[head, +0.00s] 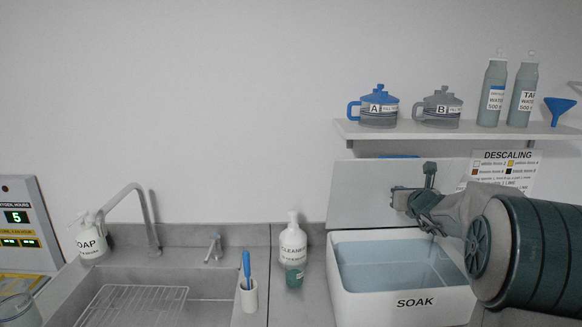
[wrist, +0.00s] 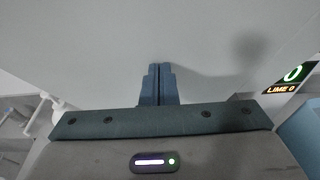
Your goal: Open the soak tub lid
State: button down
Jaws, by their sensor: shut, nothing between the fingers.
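The white soak tub (head: 402,305), labelled SOAK, stands on the counter at the right in the head view, with bluish liquid inside. Its grey lid (head: 370,200) stands raised at the tub's back edge, so the tub is open. My gripper (head: 398,198) is in front of the lid, over the tub. In the wrist view my gripper (wrist: 159,72) has its fingers together with nothing between them. A plain grey surface fills the view beyond the fingertips; I cannot tell whether they touch it.
A shelf (head: 450,130) above holds pots A (head: 379,108) and B (head: 438,110), bottles and a blue funnel (head: 558,108). A cleaner bottle (head: 293,245) and green cup (head: 294,277) stand left of the tub. The sink (head: 130,300) is further left.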

jog(key=shift+r, duration=0.1)
jog(key=shift+w+r+p, duration=0.25)
jog(key=shift+w, duration=0.45)
jog(key=shift+w+r+p, duration=0.2)
jog(key=shift+w, duration=0.5)
jog(key=shift+s+b, duration=0.3)
jog(key=shift+s, duration=0.1)
jog(key=b, duration=0.3)
send_near(399, 184)
jog(key=shift+s+f, duration=0.2)
jog(key=shift+f, duration=0.7)
jog(key=shift+a, duration=0.15)
